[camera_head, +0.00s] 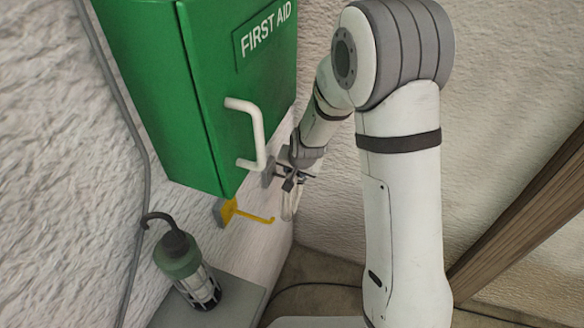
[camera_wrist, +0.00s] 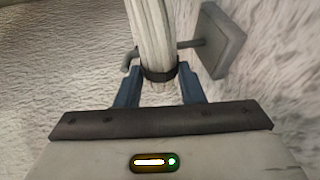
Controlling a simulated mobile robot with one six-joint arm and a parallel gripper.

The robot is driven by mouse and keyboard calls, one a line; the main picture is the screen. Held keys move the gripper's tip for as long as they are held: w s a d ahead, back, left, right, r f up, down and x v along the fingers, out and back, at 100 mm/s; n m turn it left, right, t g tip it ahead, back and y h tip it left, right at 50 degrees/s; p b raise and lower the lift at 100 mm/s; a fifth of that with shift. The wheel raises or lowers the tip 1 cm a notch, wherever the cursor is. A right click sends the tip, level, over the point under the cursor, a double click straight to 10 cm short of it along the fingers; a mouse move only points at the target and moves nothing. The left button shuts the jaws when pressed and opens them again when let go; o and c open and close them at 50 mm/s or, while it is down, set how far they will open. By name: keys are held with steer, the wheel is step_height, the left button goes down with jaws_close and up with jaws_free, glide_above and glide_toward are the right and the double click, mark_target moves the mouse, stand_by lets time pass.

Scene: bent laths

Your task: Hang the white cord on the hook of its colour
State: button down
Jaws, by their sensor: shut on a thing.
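The white cord (camera_wrist: 153,35) is a bundled coil with a dark band around it. My gripper (camera_wrist: 158,88) is shut on it, with blue fingers on both sides of the bundle just by the band. A pale grey hook (camera_wrist: 190,44) on a square wall plate (camera_wrist: 221,42) shows beyond the cord. Its rod passes behind the bundle and its bent tip shows on the left. I cannot tell whether the cord is around the rod or only in front of it. In the head view my gripper (camera_head: 292,177) is by the wall, with the cord (camera_head: 290,208) hanging below it.
A yellow hook (camera_head: 250,215) sticks out of the wall, nearer than my gripper. A green first aid cabinet (camera_head: 165,90) with a white handle (camera_head: 258,135) is above it. A lantern (camera_head: 188,270) stands on a grey surface (camera_head: 236,290) below. A wooden beam (camera_head: 520,220) is at right.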

steer(key=shift+w+a, duration=0.2)
stand_by(0.3)
steer(key=shift+f, duration=0.15)
steer(key=c, duration=0.9)
jaws_free()
steer(key=shift+s, duration=0.1)
steer(key=shift+c, duration=0.2)
